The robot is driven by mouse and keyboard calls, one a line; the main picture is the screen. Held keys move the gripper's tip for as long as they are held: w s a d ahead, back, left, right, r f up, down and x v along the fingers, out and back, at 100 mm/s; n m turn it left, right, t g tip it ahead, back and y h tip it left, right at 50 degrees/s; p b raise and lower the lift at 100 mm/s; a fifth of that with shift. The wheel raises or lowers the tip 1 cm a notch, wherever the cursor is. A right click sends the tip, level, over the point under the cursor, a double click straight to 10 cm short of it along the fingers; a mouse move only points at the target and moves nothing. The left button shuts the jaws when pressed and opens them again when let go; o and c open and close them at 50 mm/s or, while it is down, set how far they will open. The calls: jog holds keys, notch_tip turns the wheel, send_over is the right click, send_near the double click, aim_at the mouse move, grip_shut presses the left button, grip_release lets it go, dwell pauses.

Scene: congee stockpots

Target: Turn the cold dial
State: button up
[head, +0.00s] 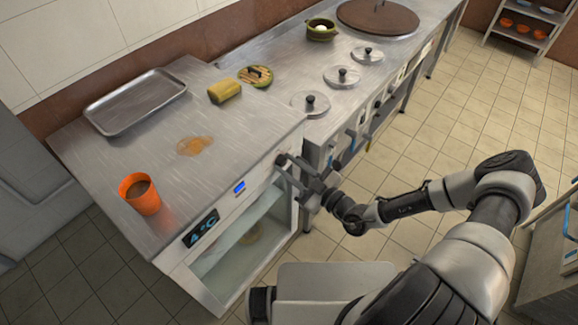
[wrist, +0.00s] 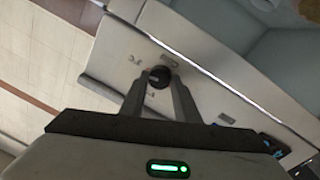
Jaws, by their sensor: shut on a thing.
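The cold dial is a small round black knob (wrist: 158,76) on the pale front panel (wrist: 197,88) of the fridge counter, with small temperature marks beside it in the wrist view. My gripper (wrist: 160,82) has one finger on each side of the knob and is shut on it. In the head view my gripper (head: 287,165) reaches the upper right end of the counter's front panel, and the fingers hide most of the dial. A display (head: 201,228) reading 4°C and a small blue-lit display (head: 239,187) are on the same panel, to the left of the dial.
An orange cup (head: 140,194) stands near the counter's front edge. A metal tray (head: 135,101), a yellow cylinder (head: 224,90) and a brown spill (head: 195,146) are on the counter top. The cooking range with lidded pots (head: 342,76) adjoins on the right. Tiled floor in front is clear.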

jog(key=shift+m, duration=1.2)
jog(key=o, duration=1)
jog(key=shift+o, duration=0.2)
jog(key=v, duration=1.7)
jog(key=shift+d+r, duration=0.2)
jog(key=shift+r, duration=0.05)
jog(key=shift+s, duration=0.1)
